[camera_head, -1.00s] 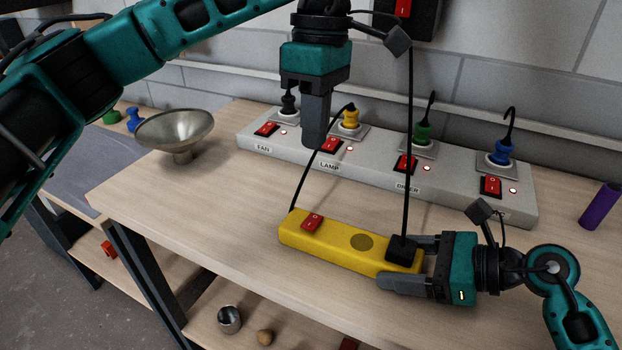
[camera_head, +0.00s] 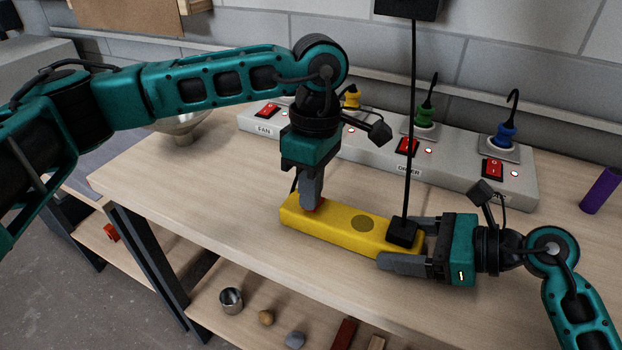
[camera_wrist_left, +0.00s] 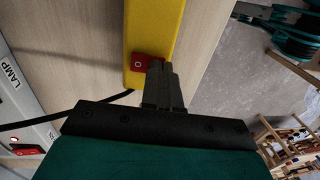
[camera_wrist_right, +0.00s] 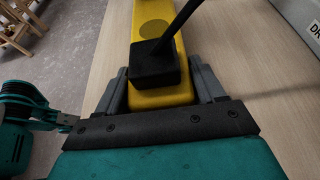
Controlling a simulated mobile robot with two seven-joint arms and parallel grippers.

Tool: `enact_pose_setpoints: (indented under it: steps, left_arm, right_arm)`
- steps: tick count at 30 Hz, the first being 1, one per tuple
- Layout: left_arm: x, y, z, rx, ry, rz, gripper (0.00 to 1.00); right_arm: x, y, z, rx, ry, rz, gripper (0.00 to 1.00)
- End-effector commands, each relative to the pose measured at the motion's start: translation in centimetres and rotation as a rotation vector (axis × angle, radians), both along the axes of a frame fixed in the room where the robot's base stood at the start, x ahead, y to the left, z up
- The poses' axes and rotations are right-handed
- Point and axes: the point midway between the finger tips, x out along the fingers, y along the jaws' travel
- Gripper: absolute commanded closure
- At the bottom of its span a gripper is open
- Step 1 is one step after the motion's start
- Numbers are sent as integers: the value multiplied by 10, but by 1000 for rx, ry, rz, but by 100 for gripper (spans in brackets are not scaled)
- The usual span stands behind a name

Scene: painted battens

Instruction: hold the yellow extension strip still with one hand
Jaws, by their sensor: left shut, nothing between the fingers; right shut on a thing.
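The yellow extension strip (camera_head: 340,227) lies flat on the wooden table, and a black plug (camera_head: 402,232) with a cord rising from it sits near its right end. My right gripper (camera_head: 402,252) is shut on the strip's right end, one finger on each side; the right wrist view shows the fingers beside the yellow body (camera_wrist_right: 160,95). My left gripper (camera_head: 311,205) is shut and empty, pointing down with its tips at the red switch on the strip's left end. In the left wrist view the tips meet the edge of that red switch (camera_wrist_left: 146,63); whether they press it is unclear.
A grey power strip (camera_head: 375,155) with red switches and coloured plugs stands behind, partly hidden by my left arm. A metal funnel (camera_head: 183,132) is at the left, a purple cylinder (camera_head: 600,191) at the right. The tabletop in front of the strip is clear.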

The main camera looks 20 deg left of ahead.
Motion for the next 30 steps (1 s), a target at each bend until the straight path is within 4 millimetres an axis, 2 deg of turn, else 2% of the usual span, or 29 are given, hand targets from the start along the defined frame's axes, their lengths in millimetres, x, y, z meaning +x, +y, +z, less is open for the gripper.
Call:
enact_pose_setpoints:
  steps: [19,30]
  left_arm:
    - [-1,1,-6,-3,-46,1,100]
    - [13,-1,-1,-4,-49,2,100]
  right_arm:
    - [0,0,0,0,0,1,75]
    - [-1,1,0,1,0,4,75]
